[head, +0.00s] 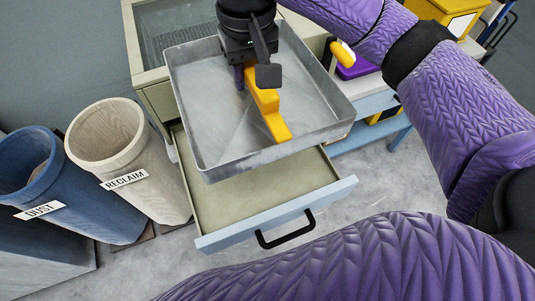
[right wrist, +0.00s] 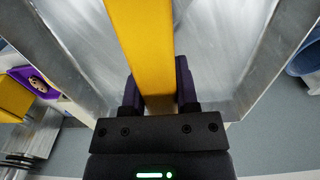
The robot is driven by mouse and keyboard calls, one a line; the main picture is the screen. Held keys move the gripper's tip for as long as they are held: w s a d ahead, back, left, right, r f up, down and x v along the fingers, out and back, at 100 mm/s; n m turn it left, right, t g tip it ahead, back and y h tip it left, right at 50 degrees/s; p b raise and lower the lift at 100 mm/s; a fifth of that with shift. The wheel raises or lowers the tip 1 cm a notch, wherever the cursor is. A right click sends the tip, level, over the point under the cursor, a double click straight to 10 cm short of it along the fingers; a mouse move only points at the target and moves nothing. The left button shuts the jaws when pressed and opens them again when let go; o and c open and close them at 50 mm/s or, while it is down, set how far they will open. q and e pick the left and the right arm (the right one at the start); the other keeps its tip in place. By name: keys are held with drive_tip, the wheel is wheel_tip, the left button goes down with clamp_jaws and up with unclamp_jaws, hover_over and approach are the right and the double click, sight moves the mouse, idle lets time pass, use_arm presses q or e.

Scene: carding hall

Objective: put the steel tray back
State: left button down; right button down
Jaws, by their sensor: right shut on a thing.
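The steel tray (head: 215,120) is a shallow grey metal tray with a yellow bar handle (head: 268,113) across its middle. My right gripper (head: 256,78) is shut on the yellow handle. In the right wrist view the handle (right wrist: 143,45) runs between the two purple fingers, with the tray's bare metal floor (right wrist: 205,50) behind it. The tray appears held above the pulled-out drawer (head: 225,211) and hides its back part. The visible part of the drawer floor is bare. My left gripper is not in view.
The drawer has a pale blue front with a black handle (head: 286,231). A cream RECLAIM bin (head: 130,165) and a blue DUST bin (head: 65,190) stand left of it. The cabinet top (head: 150,77) is behind the tray. A blue-framed bench (head: 372,105) with a yellow box (head: 455,18) is at right.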

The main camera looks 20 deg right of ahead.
wheel_tip(320, 180, down, 28)
drive_tip(key=b, duration=1)
drive_tip(key=shift+r, duration=0.15)
drive_tip(key=shift+c, duration=1.8)
unclamp_jaws()
wheel_tip(320, 180, up, 12)
drive_tip(key=p, duration=0.4)
